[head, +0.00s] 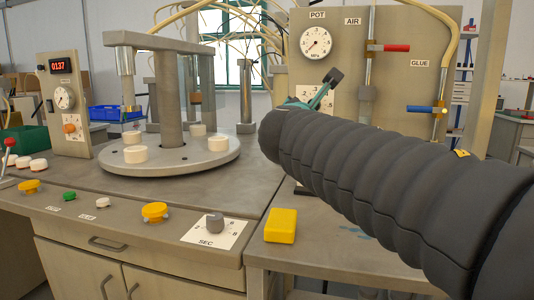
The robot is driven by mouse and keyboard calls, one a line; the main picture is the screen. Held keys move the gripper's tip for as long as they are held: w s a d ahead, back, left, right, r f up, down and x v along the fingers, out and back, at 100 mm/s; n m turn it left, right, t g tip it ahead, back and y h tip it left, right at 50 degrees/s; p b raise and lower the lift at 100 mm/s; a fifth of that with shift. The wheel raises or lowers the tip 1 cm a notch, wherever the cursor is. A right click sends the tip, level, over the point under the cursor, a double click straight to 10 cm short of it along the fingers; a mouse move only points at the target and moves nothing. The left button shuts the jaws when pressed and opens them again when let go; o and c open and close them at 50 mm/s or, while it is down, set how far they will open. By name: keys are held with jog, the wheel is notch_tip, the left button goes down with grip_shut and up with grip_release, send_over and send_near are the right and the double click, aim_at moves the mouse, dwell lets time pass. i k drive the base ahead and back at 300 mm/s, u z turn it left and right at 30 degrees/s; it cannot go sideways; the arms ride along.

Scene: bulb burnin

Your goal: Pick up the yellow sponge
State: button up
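The yellow sponge (281,226) is a small block lying flat on the grey bench, close to its front edge, to the right of the SEC dial. My arm, in a dark ribbed sleeve, reaches in from the lower right and passes above and to the right of the sponge. My gripper (328,88) shows only in part past the end of the sleeve, with a teal piece and a dark tip pointing up and right. It is well above the sponge and apart from it. The sleeve hides most of the gripper, so its opening cannot be judged.
A round turntable (168,160) with several white pucks stands left. The SEC dial (215,222) is left of the sponge. A gauge panel (340,40) with red and blue valve handles rises behind. Bench beside the sponge is clear.

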aim_at(280, 226)
jog(key=k, duration=0.95)
